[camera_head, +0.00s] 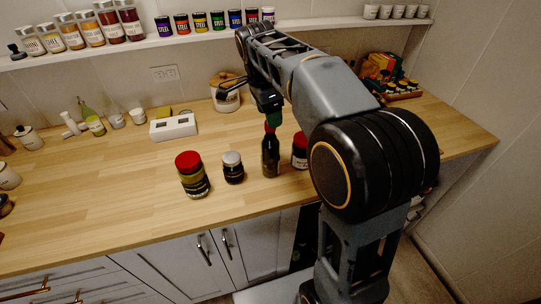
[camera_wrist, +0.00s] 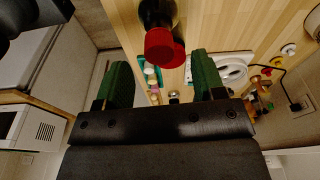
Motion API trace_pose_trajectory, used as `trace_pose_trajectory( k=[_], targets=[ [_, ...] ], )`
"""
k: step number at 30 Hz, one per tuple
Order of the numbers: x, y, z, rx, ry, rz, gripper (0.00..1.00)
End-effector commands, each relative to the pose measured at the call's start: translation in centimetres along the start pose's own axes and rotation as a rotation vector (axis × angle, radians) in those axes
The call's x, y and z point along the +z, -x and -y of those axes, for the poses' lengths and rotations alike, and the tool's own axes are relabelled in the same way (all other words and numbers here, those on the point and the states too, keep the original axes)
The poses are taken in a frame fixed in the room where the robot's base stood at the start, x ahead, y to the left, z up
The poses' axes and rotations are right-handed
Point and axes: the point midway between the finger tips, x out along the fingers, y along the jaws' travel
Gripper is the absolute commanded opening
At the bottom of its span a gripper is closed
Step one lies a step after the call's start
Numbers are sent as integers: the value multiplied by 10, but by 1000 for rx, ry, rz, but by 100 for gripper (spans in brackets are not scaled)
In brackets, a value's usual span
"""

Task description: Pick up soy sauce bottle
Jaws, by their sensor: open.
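The soy sauce bottle (camera_head: 270,158) is dark with a red cap and stands upright on the wooden counter. My gripper (camera_head: 270,108) is at the neck end of the bottle, just above its cap in the head view. In the wrist view the open green fingers (camera_wrist: 160,80) are wide apart with nothing held. The bottle's red cap (camera_wrist: 159,45) appears ahead of them, between their lines; I cannot tell whether anything touches. The bottle's lower part is cut off in the wrist view.
A red-lidded jar (camera_head: 300,150) stands close to the bottle's right, partly behind my arm. A silver-lidded jar (camera_head: 233,168) and a larger red-lidded jar (camera_head: 193,175) stand to its left. A white box (camera_head: 173,127) is behind. The counter's left front (camera_head: 100,205) is clear.

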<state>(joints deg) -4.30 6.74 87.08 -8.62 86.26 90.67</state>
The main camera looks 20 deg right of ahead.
Motion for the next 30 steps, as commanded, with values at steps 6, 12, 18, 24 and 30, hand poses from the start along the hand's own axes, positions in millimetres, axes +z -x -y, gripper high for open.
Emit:
trace_pose_trajectory(
  k=[6,12,18,24,30],
  targets=[
    [0,-12,0,1,0,0,63],
    [3,-38,-1,3,1,0,63],
    [3,-56,0,0,0,0,63],
    [3,-59,0,0,0,0,63],
    [3,-58,0,0,1,0,52]
  ],
)
